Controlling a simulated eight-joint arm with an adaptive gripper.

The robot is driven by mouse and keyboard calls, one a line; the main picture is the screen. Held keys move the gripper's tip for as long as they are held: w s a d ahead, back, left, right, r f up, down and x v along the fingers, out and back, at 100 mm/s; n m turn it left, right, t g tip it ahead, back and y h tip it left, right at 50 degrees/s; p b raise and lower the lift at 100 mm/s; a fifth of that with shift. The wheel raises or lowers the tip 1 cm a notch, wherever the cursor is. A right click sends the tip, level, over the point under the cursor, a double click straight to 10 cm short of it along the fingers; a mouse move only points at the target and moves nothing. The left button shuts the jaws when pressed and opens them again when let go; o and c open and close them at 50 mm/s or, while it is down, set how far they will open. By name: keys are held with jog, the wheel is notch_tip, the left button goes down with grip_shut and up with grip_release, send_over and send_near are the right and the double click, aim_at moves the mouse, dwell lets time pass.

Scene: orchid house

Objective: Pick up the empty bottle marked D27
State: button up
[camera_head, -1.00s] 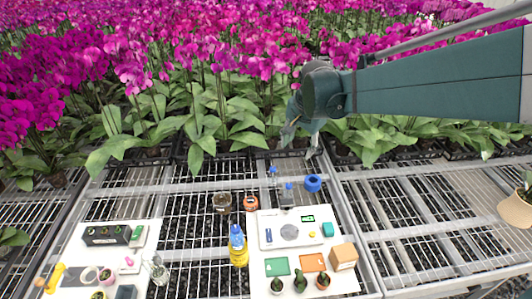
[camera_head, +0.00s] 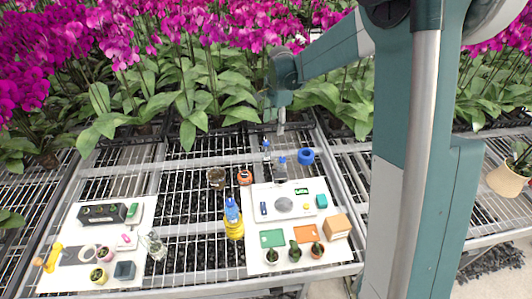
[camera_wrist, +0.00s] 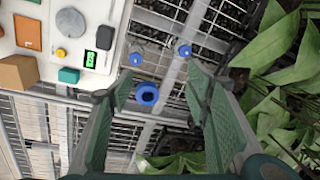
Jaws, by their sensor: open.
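Two small clear bottles with blue caps stand at the back of the right-hand white board: one farther back (camera_head: 266,149), the other nearer (camera_head: 282,167). The wrist view shows their caps from above, one at right (camera_wrist: 184,50) and one at left (camera_wrist: 135,59). No D27 mark is readable, and I cannot tell whether either is empty. My gripper (camera_head: 281,128) is above and behind them, seen nearly edge-on. In the wrist view my gripper (camera_wrist: 160,76) has its fingers wide apart with nothing between them; both caps lie beyond the fingertips.
A blue ring-shaped thing (camera_head: 306,156) stands close right of the bottles. A brown jar (camera_head: 216,178), an orange thing (camera_head: 245,177) and a yellow bottle (camera_head: 234,226) stand left. The white board (camera_head: 265,190) holds small items. Orchid leaves (camera_wrist: 285,45) crowd my gripper's right side.

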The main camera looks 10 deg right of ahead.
aim_at(266, 142)
jog(key=w+f+m, duration=0.1)
jog(key=w+f, duration=0.2)
jog(key=f, duration=0.2)
jog(key=w+a+f+m+g, duration=0.1)
jog(key=w+f, duration=0.2)
jog(key=f, duration=0.3)
jog(key=w+a+f+m, duration=0.1)
jog(key=w+f+m, duration=0.1)
jog(key=f, duration=0.4)
jog(key=shift+w+a+g, duration=0.25)
jog(key=shift+w+g, duration=0.05)
jog(key=shift+w, duration=0.1)
jog(key=shift+w+f, duration=0.15)
jog(key=shift+f, duration=0.3)
jog(key=shift+f, duration=0.15)
jog(key=shift+a+f+b, duration=0.1)
jog(key=shift+f+b, duration=0.2)
jog(key=shift+f, duration=0.85)
jog(key=shift+f, duration=0.15)
jog(key=shift+f, duration=2.45)
jog(key=shift+c, duration=0.4)
